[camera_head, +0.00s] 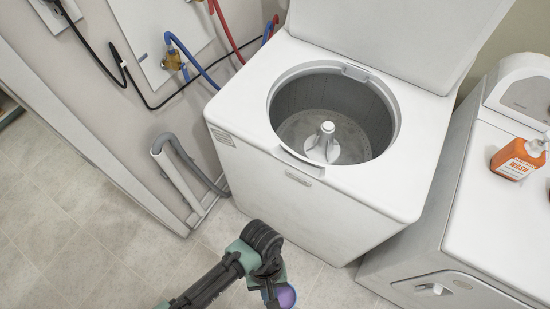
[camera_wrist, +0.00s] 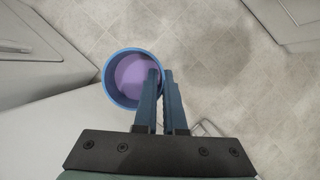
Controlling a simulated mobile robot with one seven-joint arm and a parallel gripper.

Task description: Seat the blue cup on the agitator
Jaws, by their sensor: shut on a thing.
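The blue cup (camera_wrist: 111,92) hangs in my gripper (camera_wrist: 161,75) in the wrist view, with purple liquid or detergent inside it. One finger reaches inside the rim and the other is outside, so the fingers pinch the cup's wall. In the head view the cup (camera_head: 287,297) shows at the bottom edge, partly hidden by my gripper and cut off by the frame. The agitator (camera_head: 324,145) is a pale post with fins, standing in the middle of the open washer's drum. The cup is outside the washer, in front of it and apart from the agitator.
The white washer (camera_head: 300,210) has its lid (camera_head: 400,35) raised at the back. A dryer (camera_head: 480,225) stands at the right with an orange wash bottle (camera_head: 517,160) on top. A grey drain hose (camera_head: 180,150) and valves are on the left wall. The tiled floor (camera_head: 80,215) is clear.

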